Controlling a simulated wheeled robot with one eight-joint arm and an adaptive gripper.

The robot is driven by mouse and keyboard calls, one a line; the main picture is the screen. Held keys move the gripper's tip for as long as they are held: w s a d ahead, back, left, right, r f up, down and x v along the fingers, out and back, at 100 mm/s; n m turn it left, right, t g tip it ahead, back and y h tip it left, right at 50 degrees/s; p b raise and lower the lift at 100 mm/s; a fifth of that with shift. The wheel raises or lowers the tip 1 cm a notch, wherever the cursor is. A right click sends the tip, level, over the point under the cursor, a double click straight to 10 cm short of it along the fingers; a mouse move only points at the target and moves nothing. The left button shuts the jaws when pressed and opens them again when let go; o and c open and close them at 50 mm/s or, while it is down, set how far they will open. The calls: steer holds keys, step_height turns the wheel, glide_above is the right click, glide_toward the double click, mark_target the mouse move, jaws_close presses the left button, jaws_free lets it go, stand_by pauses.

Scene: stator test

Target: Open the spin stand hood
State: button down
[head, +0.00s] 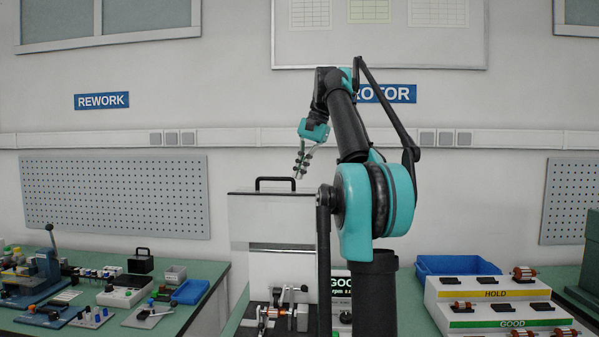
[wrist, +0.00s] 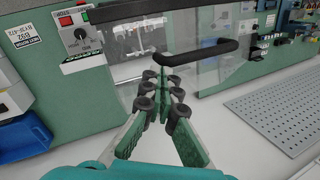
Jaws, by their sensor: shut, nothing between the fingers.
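The spin stand hood (head: 265,218) appears in the head view as a pale upright panel with a black handle (head: 287,180) along its top edge. My gripper (head: 299,172) hangs just above and beside the handle's right end. In the wrist view the black handle (wrist: 205,54) crosses just beyond the tips of my gripper (wrist: 160,80), with a clear panel behind it. The fingers are close together with nothing between them. I cannot tell whether the fingertips touch the handle. A shaft with copper parts (head: 275,311) sits low in the stand.
A bench with tools (head: 120,291) stands at the left. At the right are a blue bin (head: 457,265) and a stepped rack (head: 500,308) marked HOLD and GOOD. In the wrist view a knob panel (wrist: 80,36) is at the upper left and a perforated board (wrist: 275,108) at the right.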

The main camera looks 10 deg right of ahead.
steer(key=shift+s+a+f, duration=0.25)
steer(key=shift+s+f, duration=0.15)
steer(key=shift+s, duration=0.4)
steer(key=shift+s+a+f, duration=0.25)
steer(key=shift+s+f, duration=0.2)
steer(key=shift+s, duration=0.3)
steer(key=shift+s+a+f, duration=0.25)
steer(key=shift+s+f, duration=0.15)
steer(key=shift+s, duration=0.4)
